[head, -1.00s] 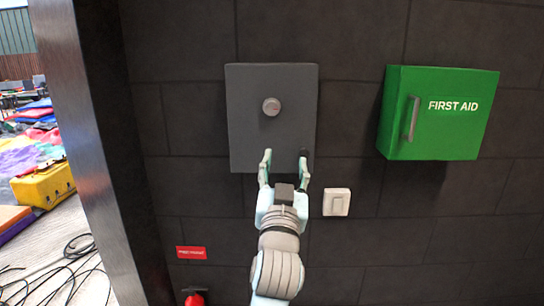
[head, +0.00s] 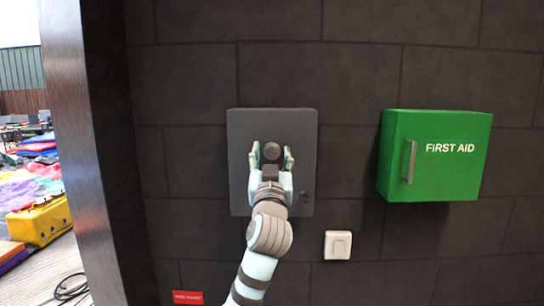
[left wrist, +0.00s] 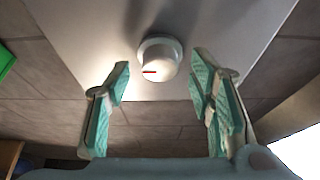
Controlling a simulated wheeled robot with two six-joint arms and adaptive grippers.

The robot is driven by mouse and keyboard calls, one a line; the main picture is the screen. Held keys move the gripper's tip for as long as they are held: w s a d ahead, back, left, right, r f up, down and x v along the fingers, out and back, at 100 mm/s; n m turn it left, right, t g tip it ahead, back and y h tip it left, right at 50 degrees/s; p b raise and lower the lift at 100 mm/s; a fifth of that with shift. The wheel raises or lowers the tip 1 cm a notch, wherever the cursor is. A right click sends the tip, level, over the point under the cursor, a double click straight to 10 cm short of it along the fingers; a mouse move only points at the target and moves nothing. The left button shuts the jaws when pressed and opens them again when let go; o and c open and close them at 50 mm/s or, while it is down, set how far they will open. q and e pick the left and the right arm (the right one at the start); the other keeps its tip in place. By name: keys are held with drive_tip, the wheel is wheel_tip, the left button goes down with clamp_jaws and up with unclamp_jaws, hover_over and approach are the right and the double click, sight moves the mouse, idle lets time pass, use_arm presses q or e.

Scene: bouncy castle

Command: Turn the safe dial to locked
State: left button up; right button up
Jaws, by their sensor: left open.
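The grey safe (head: 240,135) is fixed to the dark block wall. Its round dial (head: 272,151) sits near the middle of the door's upper part. In the left wrist view the dial (left wrist: 160,62) is pale with a red mark on its face. My left gripper (head: 271,156) is open, with one finger on each side of the dial in the head view. In the left wrist view the fingertips (left wrist: 162,75) stand apart from the dial with gaps on both sides. My right gripper is not in view.
A green first aid box (head: 440,180) with a handle hangs to the right. A white switch (head: 338,245) is below the safe. A red sign (head: 188,297) is low on the wall. A metal post (head: 75,130) stands at left, with colourful mats beyond.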

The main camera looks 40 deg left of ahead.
use_arm(q)
drive_tip(key=shift+c, duration=0.4)
drive_tip(key=c, duration=1)
